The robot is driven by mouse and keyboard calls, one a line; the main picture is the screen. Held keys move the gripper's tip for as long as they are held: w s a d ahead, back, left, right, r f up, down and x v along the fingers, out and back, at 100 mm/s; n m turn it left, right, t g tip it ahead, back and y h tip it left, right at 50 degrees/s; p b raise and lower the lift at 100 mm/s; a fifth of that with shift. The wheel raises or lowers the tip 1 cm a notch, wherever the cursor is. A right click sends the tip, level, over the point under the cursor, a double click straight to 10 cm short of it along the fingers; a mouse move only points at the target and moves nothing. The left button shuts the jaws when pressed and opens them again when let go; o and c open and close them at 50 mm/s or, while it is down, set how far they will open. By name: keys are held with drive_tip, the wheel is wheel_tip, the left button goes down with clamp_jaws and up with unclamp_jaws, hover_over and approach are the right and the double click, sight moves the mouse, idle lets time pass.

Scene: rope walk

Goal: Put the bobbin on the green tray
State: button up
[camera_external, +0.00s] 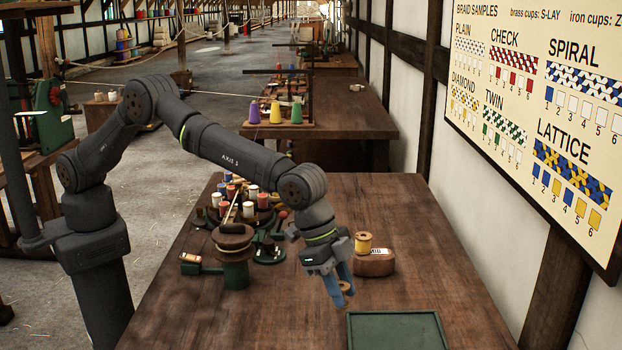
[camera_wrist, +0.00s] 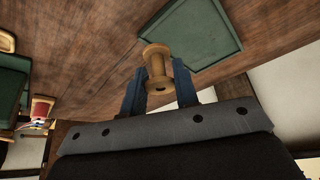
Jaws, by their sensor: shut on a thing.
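My gripper (camera_external: 341,287) is shut on a wooden bobbin (camera_external: 346,288) and holds it above the table, behind and to the left of the green tray. In the wrist view the bobbin (camera_wrist: 157,68) sits between the two blue fingers, with one flange towards the camera. The green tray (camera_external: 397,315) lies flat at the front of the table and is cut off by the picture's lower edge. In the wrist view the tray (camera_wrist: 207,52) shows beyond the bobbin, with bare green floor and nothing seen in it.
A yellow spool (camera_external: 363,240) stands at a brown wooden block (camera_external: 374,264) right of my gripper. A green stand with a wound top (camera_external: 235,256) and a rack of several bobbins (camera_external: 240,200) stand to the left. The table (camera_external: 270,320) is bare left of the tray.

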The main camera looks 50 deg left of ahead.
drive_tip(key=w+f, duration=0.1)
drive_tip(key=w, duration=0.1)
drive_tip(key=w+f, duration=0.1)
drive_tip(key=w, duration=0.1)
drive_tip(key=w+d+f, duration=0.1)
drive_tip(key=w+f, duration=0.1)
drive_tip(key=shift+w+d, duration=0.1)
drive_tip(key=shift+w, duration=0.25)
drive_tip(key=shift+f, duration=2.05)
drive_tip(key=shift+f, duration=0.2)
drive_tip(key=o, duration=0.9)
drive_tip(key=shift+r, duration=0.1)
drive_tip(key=v, duration=1.2)
drive_tip(key=shift+r, duration=0.1)
drive_tip(key=x, duration=1.2)
drive_tip(key=shift+f, duration=0.2)
drive_tip(key=shift+r, duration=0.2)
